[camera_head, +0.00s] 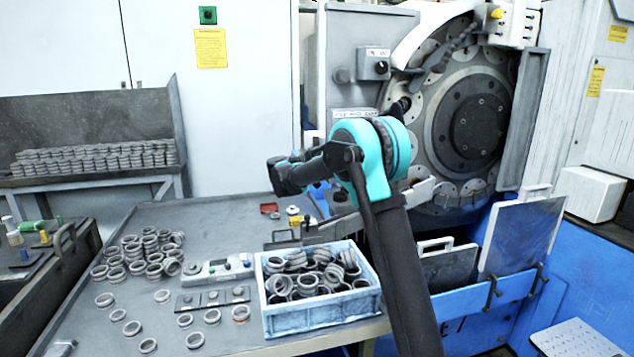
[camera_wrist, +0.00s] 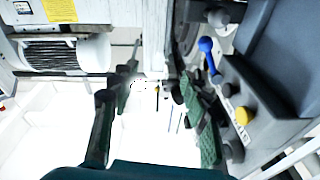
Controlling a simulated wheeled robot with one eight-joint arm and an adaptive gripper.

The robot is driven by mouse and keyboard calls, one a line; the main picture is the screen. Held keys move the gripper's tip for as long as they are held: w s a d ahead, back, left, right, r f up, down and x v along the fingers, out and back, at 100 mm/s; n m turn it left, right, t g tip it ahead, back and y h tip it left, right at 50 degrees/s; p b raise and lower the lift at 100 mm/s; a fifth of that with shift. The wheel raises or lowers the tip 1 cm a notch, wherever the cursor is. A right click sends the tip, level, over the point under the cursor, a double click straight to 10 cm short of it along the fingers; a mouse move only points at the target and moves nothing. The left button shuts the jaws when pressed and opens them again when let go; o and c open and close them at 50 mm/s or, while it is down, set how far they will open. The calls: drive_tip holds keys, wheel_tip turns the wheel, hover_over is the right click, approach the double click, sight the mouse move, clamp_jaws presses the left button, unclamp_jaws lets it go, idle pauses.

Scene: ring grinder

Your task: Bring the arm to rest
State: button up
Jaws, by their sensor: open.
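My arm rises from the lower right of the head view and bends at a teal joint in front of the ring grinder (camera_head: 480,125). I cannot make out the fingers in the head view. In the wrist view my gripper (camera_wrist: 155,88) has its two fingers spread apart, with green pads on the right one. Nothing is held between them. Past the fingers are a pale machine side and a bright white area.
A blue crate of rings (camera_head: 318,315) stands on the grey table (camera_head: 235,225). Loose rings (camera_head: 145,250) lie left of it. A grey panel with a yellow button (camera_wrist: 243,115) and a blue-knobbed lever (camera_wrist: 206,46) is close on the right in the wrist view.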

drive_tip(key=w+r+n+t+y, duration=0.3)
drive_tip(key=r+n+t+y, duration=0.55)
drive_tip(key=t, duration=0.55)
drive_tip(key=s+a+f+n+g+y, duration=0.3)
drive_tip(key=s+f+n+g+y, duration=0.2)
drive_tip(key=s+f+n+y, duration=0.9)
drive_tip(key=s+d+f+m+g+h, duration=0.1)
drive_tip(key=s+d+f+m+g, duration=0.1)
drive_tip(key=s+f, duration=0.7)
drive_tip(key=s+d+f+m+g+h, duration=0.1)
drive_tip(key=s+d+f+g, duration=0.4)
drive_tip(key=s+f, duration=0.5)
drive_tip(key=s+d+f+m+g+h, duration=0.2)
drive_tip(key=s+d+f+m+g, duration=0.1)
drive_tip(key=s+f, duration=0.7)
drive_tip(key=shift+s+d+f+g, duration=0.25)
drive_tip(key=shift+s+d+g, duration=0.15)
drive_tip(key=shift+s, duration=0.85)
